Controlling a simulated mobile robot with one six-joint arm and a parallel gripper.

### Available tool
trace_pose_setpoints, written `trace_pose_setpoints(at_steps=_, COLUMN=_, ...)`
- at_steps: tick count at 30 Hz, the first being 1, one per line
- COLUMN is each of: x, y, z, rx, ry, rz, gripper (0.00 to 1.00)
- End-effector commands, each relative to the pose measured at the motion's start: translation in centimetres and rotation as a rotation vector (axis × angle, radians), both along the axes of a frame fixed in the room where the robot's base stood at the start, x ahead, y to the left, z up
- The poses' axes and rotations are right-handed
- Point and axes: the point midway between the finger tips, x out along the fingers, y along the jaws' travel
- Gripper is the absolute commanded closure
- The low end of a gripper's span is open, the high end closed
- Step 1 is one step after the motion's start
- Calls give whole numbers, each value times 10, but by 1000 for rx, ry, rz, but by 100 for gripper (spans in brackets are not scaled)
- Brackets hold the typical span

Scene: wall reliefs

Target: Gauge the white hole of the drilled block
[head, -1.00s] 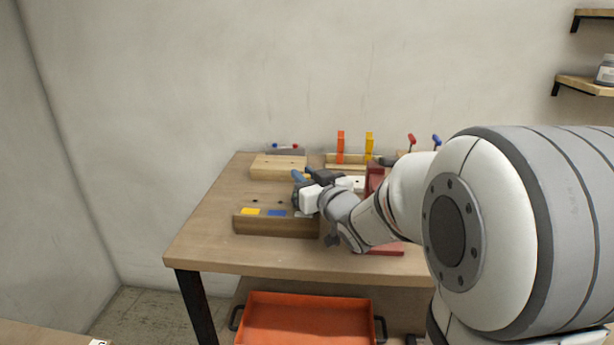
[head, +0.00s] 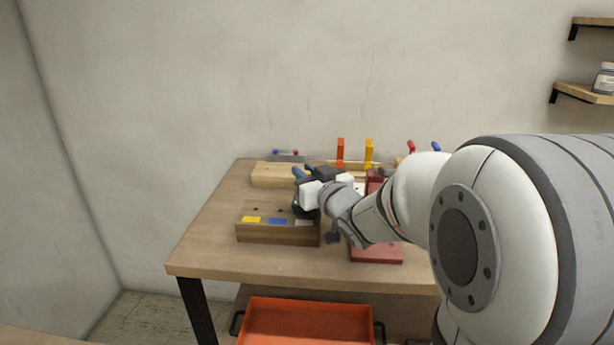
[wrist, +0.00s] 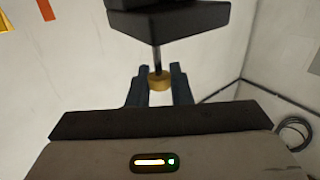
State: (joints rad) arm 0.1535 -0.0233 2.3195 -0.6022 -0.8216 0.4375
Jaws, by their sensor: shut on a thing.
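The drilled block (head: 277,236) is a brown wooden block at the table's front left, with a yellow label, a blue label and a white label (head: 304,223). Dark holes show behind the yellow and blue labels; the hole by the white label is hidden by my gripper. My gripper (head: 299,173), with blue fingers, is at the block's right end. In the wrist view, my gripper (wrist: 159,88) is shut on a tool (wrist: 158,83) with a brass-coloured collar on a thin dark rod. A dark body stands above the rod. Whether its tip touches the hole is hidden.
A pale wooden block (head: 282,174) lies behind the drilled block. A dark red stand (head: 376,250) is close to the right. Orange (head: 340,150) and yellow (head: 369,152) upright pieces stand at the back. An orange tray (head: 306,322) is below. The table's front left is clear.

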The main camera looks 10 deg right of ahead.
Motion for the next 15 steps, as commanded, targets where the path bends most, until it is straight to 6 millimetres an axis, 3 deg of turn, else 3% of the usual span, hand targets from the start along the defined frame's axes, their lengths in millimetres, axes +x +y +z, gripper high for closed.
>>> trace_pose_setpoints(at_steps=3, x=0, y=0, z=0, rx=0, ry=-1, rz=0, gripper=100)
trace_pose_setpoints(at_steps=4, x=0, y=0, z=0, rx=0, ry=-1, rz=0, gripper=81)
trace_pose_setpoints(at_steps=9, x=0, y=0, z=-1, rx=0, ry=-1, rz=-1, gripper=67)
trace_pose_setpoints(at_steps=12, x=0, y=0, z=-1, rx=0, ry=-1, rz=-1, gripper=60)
trace_pose_setpoints(at_steps=15, x=0, y=0, z=-1, rx=0, ry=-1, rz=-1, gripper=60)
